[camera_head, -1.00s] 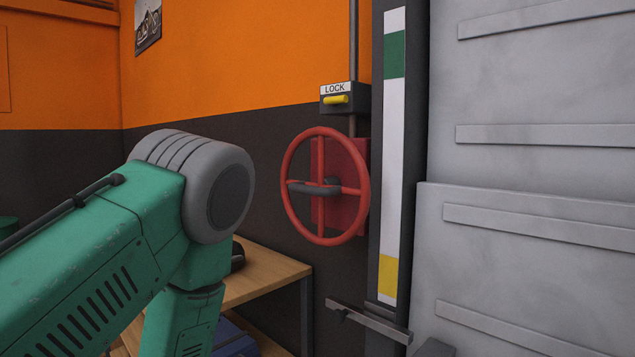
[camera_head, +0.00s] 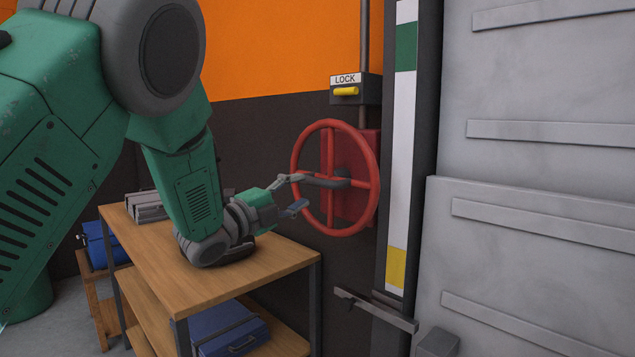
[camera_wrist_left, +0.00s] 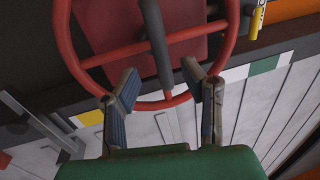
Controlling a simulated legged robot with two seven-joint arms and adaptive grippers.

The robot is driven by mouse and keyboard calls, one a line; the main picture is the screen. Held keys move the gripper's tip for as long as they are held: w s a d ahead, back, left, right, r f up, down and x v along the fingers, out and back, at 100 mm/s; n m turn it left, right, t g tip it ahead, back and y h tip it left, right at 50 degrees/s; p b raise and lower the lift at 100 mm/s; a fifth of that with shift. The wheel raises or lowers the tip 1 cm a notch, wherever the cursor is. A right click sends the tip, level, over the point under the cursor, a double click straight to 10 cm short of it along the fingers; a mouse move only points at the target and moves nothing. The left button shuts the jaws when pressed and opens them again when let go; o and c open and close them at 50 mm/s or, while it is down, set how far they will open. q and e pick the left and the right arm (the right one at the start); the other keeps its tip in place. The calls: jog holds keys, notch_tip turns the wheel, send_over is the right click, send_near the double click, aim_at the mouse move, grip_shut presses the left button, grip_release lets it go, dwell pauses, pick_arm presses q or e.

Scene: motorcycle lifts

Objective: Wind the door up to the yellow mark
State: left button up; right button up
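The red handwheel (camera_head: 336,231) is on the wall, with a grey handle (camera_head: 326,182) sticking out of it. My left gripper (camera_head: 298,194) is open at the wheel's left side, near the handle's end. In the left wrist view its spread fingers (camera_wrist_left: 162,80) have the red rim (camera_wrist_left: 165,103) and the handle (camera_wrist_left: 157,45) ahead of and between them, not gripped. Right of the wheel is a strip with a green mark (camera_head: 406,46) and a yellow mark (camera_head: 396,268). The grey door (camera_head: 530,230) is at right; a metal pointer (camera_head: 375,310) lies below the yellow mark. My right gripper is not in view.
A lock box (camera_head: 354,92) with a yellow lever (camera_head: 346,91) is above the wheel. A wooden table (camera_head: 270,264) stands below my left forearm, with a blue case (camera_head: 228,328) on its lower shelf.

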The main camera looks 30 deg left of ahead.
aim_at(314, 184)
pick_arm(q)
jog(key=x, duration=0.6)
grip_shut()
